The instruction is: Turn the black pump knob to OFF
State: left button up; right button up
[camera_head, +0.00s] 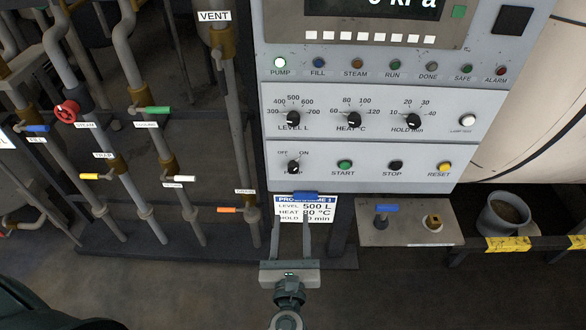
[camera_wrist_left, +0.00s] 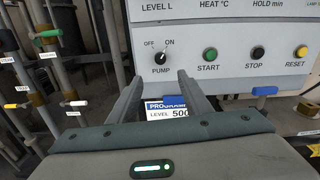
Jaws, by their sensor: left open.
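The black pump knob (camera_head: 293,167) is on the lower left of the grey control panel, below the OFF and ON labels. In the left wrist view the knob (camera_wrist_left: 159,58) appears to point up and right, toward ON. My left gripper (camera_head: 291,222) is below the knob, in front of the programme card. Its two fingers are apart with nothing between them, and they point up toward the panel. In the left wrist view the open fingers (camera_wrist_left: 161,78) stand below the knob, not touching it. My right gripper is not in view.
START (camera_head: 344,164), STOP (camera_head: 395,165) and RESET (camera_head: 445,167) buttons sit right of the knob. The programme card (camera_head: 318,207) hangs below it. Pipes with coloured valve handles stand at left. A small shelf (camera_head: 440,230) and a pot (camera_head: 503,213) are at right. The PUMP lamp (camera_head: 280,62) is lit.

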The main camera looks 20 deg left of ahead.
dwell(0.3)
pick_arm(q)
jog(key=p, duration=0.5)
send_near(293, 170)
jog(key=x, duration=0.8)
jog(key=shift+w+a, duration=0.1)
jog(key=shift+w, duration=0.3)
jog(key=c, duration=1.1)
